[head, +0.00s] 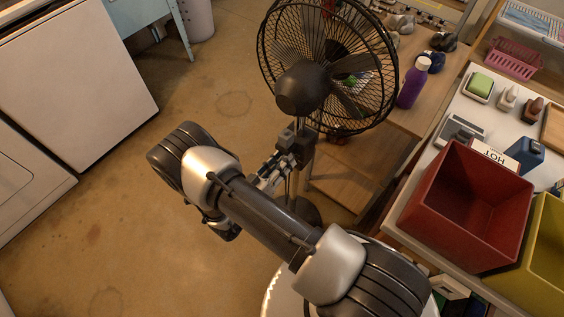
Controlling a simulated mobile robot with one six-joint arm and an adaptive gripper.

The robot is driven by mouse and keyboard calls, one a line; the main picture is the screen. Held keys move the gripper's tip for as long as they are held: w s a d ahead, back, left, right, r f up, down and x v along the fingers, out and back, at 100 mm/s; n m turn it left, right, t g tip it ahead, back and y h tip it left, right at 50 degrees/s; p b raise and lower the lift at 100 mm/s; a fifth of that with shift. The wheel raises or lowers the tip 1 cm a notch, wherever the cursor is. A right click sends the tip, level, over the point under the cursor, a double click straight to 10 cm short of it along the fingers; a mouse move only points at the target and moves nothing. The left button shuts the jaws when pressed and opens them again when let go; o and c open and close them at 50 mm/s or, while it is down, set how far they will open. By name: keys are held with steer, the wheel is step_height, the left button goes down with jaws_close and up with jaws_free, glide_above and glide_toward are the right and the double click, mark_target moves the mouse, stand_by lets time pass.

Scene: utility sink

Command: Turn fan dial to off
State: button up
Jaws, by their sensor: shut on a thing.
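A black pedestal fan (303,88) stands in the upper middle of the head view, with a wire cage, a round motor housing and a pole. A dark control box (295,141) sits on the pole below the fan head. My gripper (280,163) reaches up to this box from the lower left, and its fingers are shut at the box's near side. The fan dial is hidden between the fingers and the box, so its setting cannot be read. My arm covers part of the pole and base.
A wooden shelf unit (345,180) stands behind the fan, with a purple bottle (412,84) on it. A red bin (465,205) and a yellow bin (545,262) are at the right. White appliances (85,75) stand at the left. The floor between is clear.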

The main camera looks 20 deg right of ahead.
steer(key=n, duration=1.1)
steer(key=shift+w+f+n, duration=0.1)
steer(key=shift+f+n, duration=0.15)
steer(key=shift+n, duration=0.15)
stand_by(0.3)
steer(key=o, duration=1.1)
steer(key=shift+a, duration=0.1)
steer(key=shift+c, duration=0.2)
steer(key=v, duration=1.2)
